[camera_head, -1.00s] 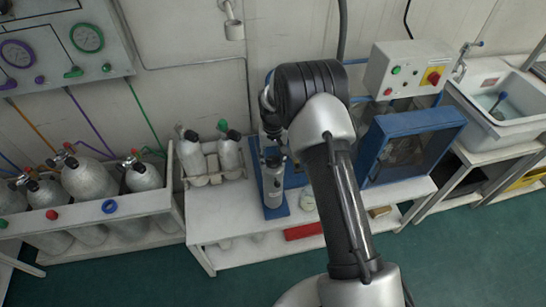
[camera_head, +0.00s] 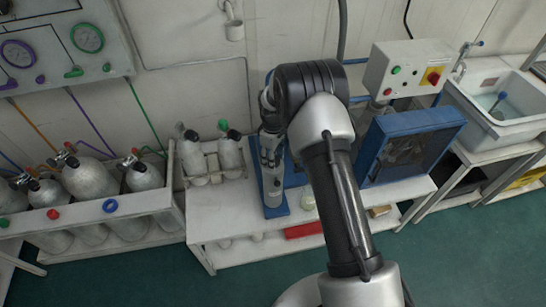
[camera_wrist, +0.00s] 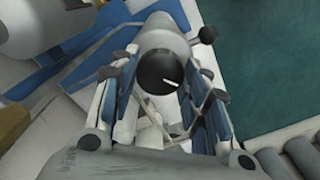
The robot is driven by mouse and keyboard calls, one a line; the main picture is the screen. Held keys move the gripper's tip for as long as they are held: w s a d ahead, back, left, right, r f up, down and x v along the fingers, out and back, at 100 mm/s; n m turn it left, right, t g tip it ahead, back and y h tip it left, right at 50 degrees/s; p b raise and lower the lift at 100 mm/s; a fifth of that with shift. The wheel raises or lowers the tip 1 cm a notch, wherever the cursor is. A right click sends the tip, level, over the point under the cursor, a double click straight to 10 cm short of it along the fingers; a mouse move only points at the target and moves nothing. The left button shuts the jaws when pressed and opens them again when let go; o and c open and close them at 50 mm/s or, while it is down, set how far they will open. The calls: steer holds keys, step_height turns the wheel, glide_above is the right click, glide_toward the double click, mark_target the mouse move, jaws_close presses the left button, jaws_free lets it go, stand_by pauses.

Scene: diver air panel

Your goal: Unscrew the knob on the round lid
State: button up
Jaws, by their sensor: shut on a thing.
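A black round knob (camera_wrist: 158,70) with a white mark sits on the end of a grey cylinder (camera_wrist: 165,36) in the wrist view. The grey cylinder (camera_head: 272,188) also shows upright on a blue base in the head view. My gripper (camera_wrist: 163,82) has its fingers on both sides of the knob and is shut on it. In the head view my gripper (camera_head: 269,147) is at the cylinder's top, and the knob is hidden there. I cannot clearly make out a separate round lid.
The cylinder stands on a white bench (camera_head: 225,225). Two small tanks (camera_head: 229,155) in a rack are to its left. A blue-framed box (camera_head: 412,145) is to its right, partly behind my arm. Several large cylinders (camera_head: 90,180) stand in a rack at far left.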

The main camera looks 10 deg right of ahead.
steer(key=n, duration=0.5)
steer(key=shift+n, duration=2.5)
steer(key=o, duration=1)
steer(key=shift+o, duration=0.2)
step_height(320, 180, up, 12)
